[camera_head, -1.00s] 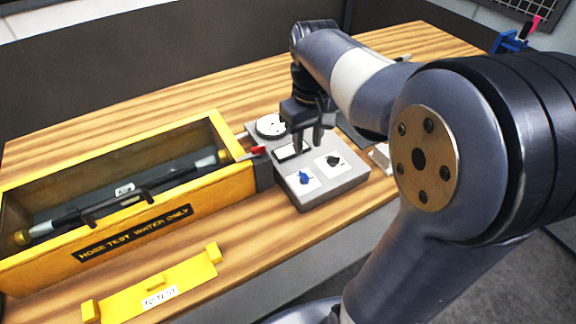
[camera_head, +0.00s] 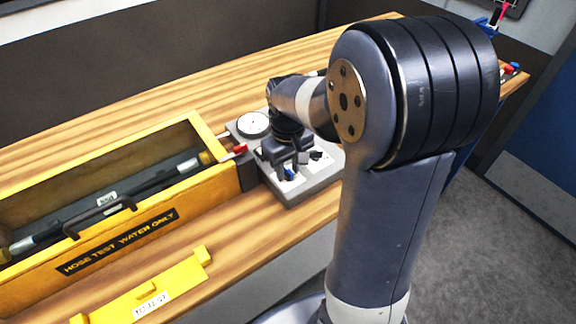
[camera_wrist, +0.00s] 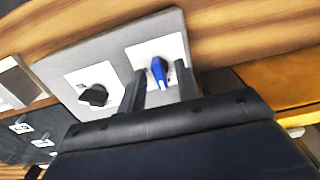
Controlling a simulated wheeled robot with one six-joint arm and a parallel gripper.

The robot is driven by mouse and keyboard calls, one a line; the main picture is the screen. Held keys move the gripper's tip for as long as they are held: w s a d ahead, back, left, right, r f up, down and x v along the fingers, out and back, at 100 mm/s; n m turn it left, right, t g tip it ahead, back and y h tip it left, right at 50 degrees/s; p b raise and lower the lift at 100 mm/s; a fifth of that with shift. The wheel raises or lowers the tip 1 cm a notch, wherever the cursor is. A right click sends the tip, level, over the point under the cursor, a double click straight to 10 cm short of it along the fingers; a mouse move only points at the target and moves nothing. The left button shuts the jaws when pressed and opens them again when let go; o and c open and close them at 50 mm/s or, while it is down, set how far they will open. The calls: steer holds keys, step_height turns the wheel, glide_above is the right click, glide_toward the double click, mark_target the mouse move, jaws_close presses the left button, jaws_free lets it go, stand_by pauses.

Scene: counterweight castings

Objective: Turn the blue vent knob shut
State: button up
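The blue vent knob (camera_wrist: 160,70) sits on a white square plate on the grey control box (camera_head: 300,193). In the head view the blue knob (camera_head: 290,175) is partly hidden by my gripper (camera_head: 285,170). In the wrist view my gripper (camera_wrist: 159,80) is open, with one finger to each side of the blue knob. Gaps show between the fingers and the knob, and I cannot tell whether they touch it. The knob's grip points roughly up and down in the wrist view.
A black knob (camera_wrist: 93,96) sits beside the blue one on the same box. A round gauge (camera_head: 254,124) is at the box's back. A yellow trough (camera_head: 205,202) with a hose stands left, a red lever (camera_head: 239,149) near its end. A yellow rack (camera_head: 180,280) lies in front.

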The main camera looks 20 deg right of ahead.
jaws_close()
steer(key=shift+m, duration=0.4)
steer(key=m, duration=0.3)
steer(key=shift+r+m, duration=0.1)
steer(key=shift+m, duration=0.3)
steer(key=m, duration=0.4)
steer(key=shift+p, duration=0.4)
steer(key=m, duration=0.5)
steer(key=shift+m, duration=2)
